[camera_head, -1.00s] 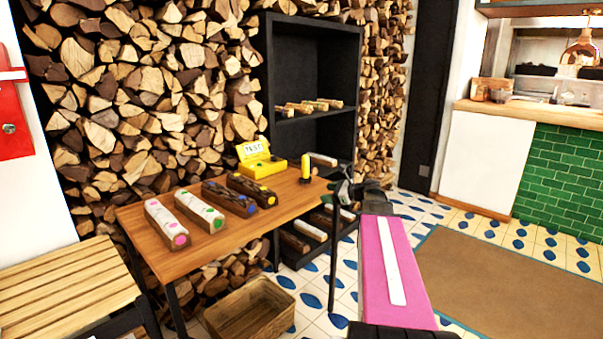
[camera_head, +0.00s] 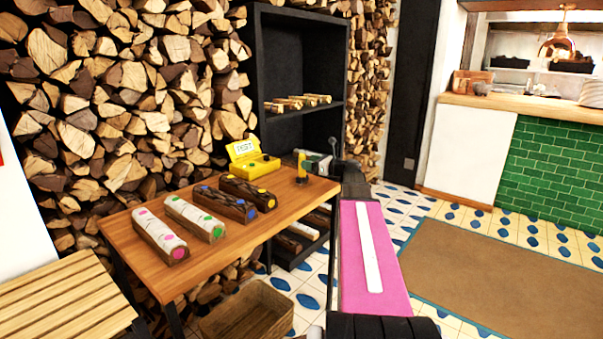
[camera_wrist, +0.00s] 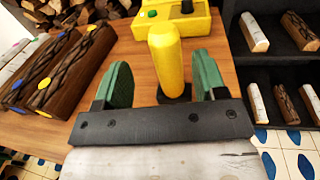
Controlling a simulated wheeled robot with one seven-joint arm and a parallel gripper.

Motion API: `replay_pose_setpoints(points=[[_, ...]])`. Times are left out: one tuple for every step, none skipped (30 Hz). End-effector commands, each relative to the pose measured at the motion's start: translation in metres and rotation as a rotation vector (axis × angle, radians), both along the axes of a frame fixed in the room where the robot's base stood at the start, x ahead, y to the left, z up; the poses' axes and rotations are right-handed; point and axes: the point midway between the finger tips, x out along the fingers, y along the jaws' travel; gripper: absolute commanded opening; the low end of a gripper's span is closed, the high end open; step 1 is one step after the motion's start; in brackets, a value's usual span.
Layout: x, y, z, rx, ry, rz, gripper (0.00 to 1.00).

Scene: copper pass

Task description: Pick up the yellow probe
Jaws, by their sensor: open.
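The yellow probe (camera_wrist: 165,62) stands upright in a small dark base at the right end of the wooden table; it also shows in the head view (camera_head: 299,161). My gripper (camera_wrist: 164,85) is open, with one green finger on each side of the probe in the wrist view. Small gaps show between the fingers and the probe, so it does not look clamped. In the head view my gripper (camera_head: 315,163) is at the probe from the right and partly covers it.
A yellow tester case (camera_head: 252,161) sits behind the probe. Several short logs with coloured dots (camera_head: 194,217) lie on the table (camera_head: 220,243). A black shelf (camera_head: 300,60) stands behind. A wooden crate (camera_head: 248,312) is on the floor in front of the table.

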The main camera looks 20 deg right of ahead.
Motion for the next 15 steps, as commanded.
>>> replay_pose_setpoints(points=[[0.005,0.003,0.000,0.000,0.000,0.000,0.65],[0.006,0.005,0.000,0.000,0.000,-0.001,0.65],[0.008,0.006,0.000,0.000,0.000,-0.001,0.65],[0.009,0.007,0.000,-0.001,-0.001,-0.001,0.65],[0.010,0.008,0.000,-0.001,-0.001,-0.001,0.65],[0.012,0.009,0.000,-0.001,-0.001,-0.001,0.65],[0.015,0.010,-0.001,-0.001,-0.001,0.000,0.65],[0.018,0.012,-0.001,-0.001,-0.001,0.000,0.65],[0.022,0.014,-0.001,-0.001,-0.001,0.001,0.65],[0.026,0.016,-0.001,-0.001,0.000,0.001,0.65],[0.030,0.018,-0.002,-0.001,0.000,0.000,0.65],[0.035,0.020,-0.002,-0.001,0.000,0.000,0.65],[0.039,0.023,-0.002,-0.001,0.000,0.000,0.65],[0.042,0.027,-0.002,-0.001,0.000,0.001,0.65],[0.045,0.031,-0.002,-0.001,0.000,0.001,0.65]])
